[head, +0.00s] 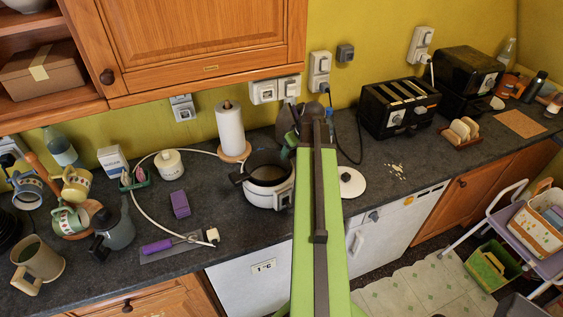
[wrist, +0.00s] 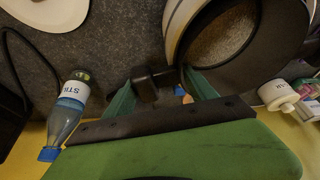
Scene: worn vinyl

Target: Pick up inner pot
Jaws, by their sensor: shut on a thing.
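The inner pot (head: 266,166) is dark, with a black side handle, and sits in or just above the white cooker (head: 262,196) on the counter. In the wrist view the inner pot (wrist: 225,48) shows a dark wall and a brownish speckled inside, with the pale cooker rim (wrist: 178,22) beside it. My gripper (wrist: 163,90) has its green fingers on either side of the pot's black handle (wrist: 147,88) and is shut on it. In the head view my gripper (head: 291,140) is at the pot's far right side, partly hidden by my arm.
A white lid (head: 351,182) lies right of the cooker. A paper towel roll (head: 230,130) stands behind left, and a black toaster (head: 398,106) at the back right. A white cable (head: 142,208) loops left. In the wrist view a labelled bottle (wrist: 67,115) stands near my gripper.

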